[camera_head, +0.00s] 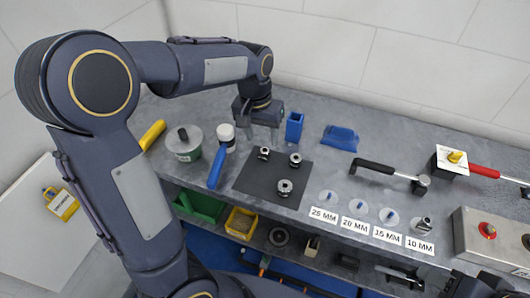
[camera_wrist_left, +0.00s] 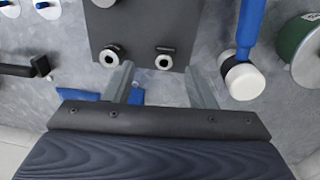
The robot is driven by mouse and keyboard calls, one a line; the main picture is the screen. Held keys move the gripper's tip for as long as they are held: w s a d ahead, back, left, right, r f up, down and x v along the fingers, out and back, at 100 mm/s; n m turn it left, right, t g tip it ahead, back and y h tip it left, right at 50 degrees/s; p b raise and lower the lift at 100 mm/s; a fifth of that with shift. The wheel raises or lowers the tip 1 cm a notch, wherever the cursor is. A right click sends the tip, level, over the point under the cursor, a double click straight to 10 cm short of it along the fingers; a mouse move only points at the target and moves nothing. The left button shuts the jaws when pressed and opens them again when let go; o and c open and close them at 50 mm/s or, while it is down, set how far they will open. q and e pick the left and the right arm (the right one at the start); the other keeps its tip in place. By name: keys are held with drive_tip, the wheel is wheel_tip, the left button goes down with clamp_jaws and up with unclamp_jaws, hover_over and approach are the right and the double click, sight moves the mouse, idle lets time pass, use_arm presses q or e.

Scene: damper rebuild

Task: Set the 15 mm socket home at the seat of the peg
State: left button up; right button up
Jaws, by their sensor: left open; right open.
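Three sockets stand on the dark mat (camera_head: 247,183): a small one (camera_head: 264,153), a middle one (camera_head: 295,160) and a larger one (camera_head: 285,187). The small one, which looks like the 15 mm socket, shows in the left wrist view (camera_wrist_left: 163,62), between the finger lines. My left gripper (camera_head: 262,143) is open and empty above the back of the mat, close to that socket. The 15 mm peg (camera_head: 389,214) is blue on a pale round seat, bare, behind its label (camera_head: 386,235). My right gripper's fingers are not seen.
The 25 mm (camera_head: 328,196) and 20 mm (camera_head: 361,206) pegs are bare; a socket (camera_head: 424,225) stands at the 10 mm place. A ratchet (camera_head: 378,167) lies behind the pegs.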

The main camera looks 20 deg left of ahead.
sight(265, 150)
use_arm(q)
drive_tip(key=shift+y, duration=0.4)
drive_tip(key=w+f, duration=0.1)
drive_tip(key=f, duration=0.5)
drive_tip(key=w+f, duration=0.1)
drive_tip(key=f, duration=0.2)
drive_tip(key=shift+w+a+f, duration=0.15)
drive_tip(key=shift+w+f, duration=0.1)
drive_tip(key=shift+w, duration=0.05)
drive_tip(key=c, duration=1.1)
drive_tip(key=shift+r, duration=0.15)
